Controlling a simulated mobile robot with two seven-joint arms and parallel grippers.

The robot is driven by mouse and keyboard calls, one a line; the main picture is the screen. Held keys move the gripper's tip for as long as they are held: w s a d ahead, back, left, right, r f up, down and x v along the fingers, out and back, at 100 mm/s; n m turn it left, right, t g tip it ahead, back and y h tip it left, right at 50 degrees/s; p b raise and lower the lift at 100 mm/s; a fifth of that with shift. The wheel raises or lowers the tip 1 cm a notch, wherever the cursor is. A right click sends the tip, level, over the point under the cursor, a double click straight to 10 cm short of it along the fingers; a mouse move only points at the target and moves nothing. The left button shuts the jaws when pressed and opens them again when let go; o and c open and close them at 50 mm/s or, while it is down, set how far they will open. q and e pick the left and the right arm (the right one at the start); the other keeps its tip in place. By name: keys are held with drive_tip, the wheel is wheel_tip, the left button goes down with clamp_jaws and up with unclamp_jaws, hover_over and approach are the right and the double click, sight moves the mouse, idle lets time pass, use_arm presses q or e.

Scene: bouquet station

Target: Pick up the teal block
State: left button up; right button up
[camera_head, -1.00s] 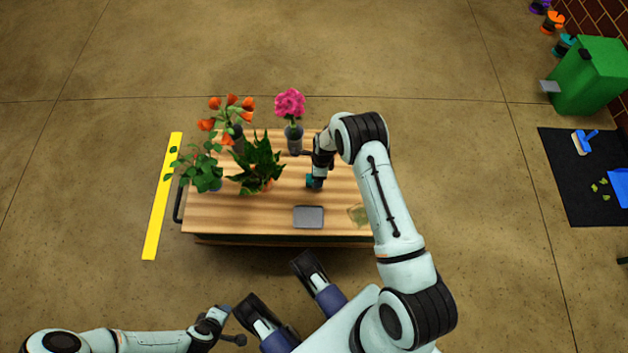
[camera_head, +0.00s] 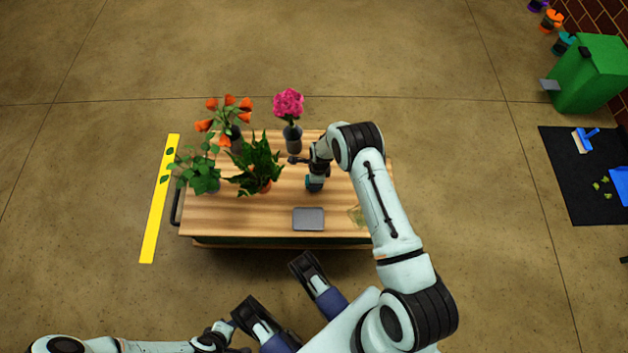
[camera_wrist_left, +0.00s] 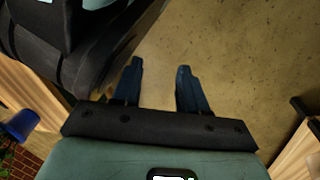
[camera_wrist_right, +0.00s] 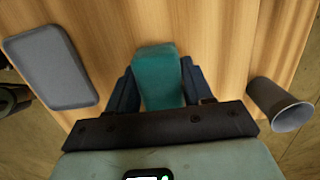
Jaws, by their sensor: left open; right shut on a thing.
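The teal block (camera_wrist_right: 158,75) is between the two fingers of my right gripper (camera_wrist_right: 158,88) in the right wrist view, and the fingers are shut on it. In the head view my right gripper (camera_head: 314,186) is low over the right part of the wooden table, and the block is mostly hidden there by the gripper. I cannot tell whether the block still touches the table. My left gripper (camera_wrist_left: 160,85) is open and empty over the bare floor. In the head view the left arm is at the bottom left, away from the table.
The wooden table (camera_head: 260,220) holds a grey tray (camera_head: 308,219), several potted plants and a grey vase (camera_head: 292,140) with a pink flower. A green bin (camera_head: 590,80) stands far right.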

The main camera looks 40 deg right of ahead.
use_arm(q)
drive_tip(key=shift+r, duration=0.1)
use_arm(e)
drive_tip(key=shift+r, duration=0.1)
use_arm(q)
drive_tip(key=w+r+t+p, duration=0.2)
drive_tip(key=w+r+p, duration=0.1)
drive_tip(key=w+r, duration=0.2)
use_arm(e)
wheel_tip(320, 180, up, 10)
drive_tip(key=shift+f, duration=0.15)
use_arm(q)
drive_tip(key=shift+m+g+h, duration=0.3)
drive_tip(key=shift+g+h, duration=0.1)
drive_tip(key=shift+g, duration=0.3)
drive_tip(key=s+d+r, duration=0.1)
drive_tip(key=s+d+p, duration=0.1)
drive_tip(key=s+d+r+p, duration=0.1)
drive_tip(key=s, duration=0.1)
drive_tip(key=shift+r, duration=0.35)
use_arm(e)
wheel_tip(320, 180, up, 10)
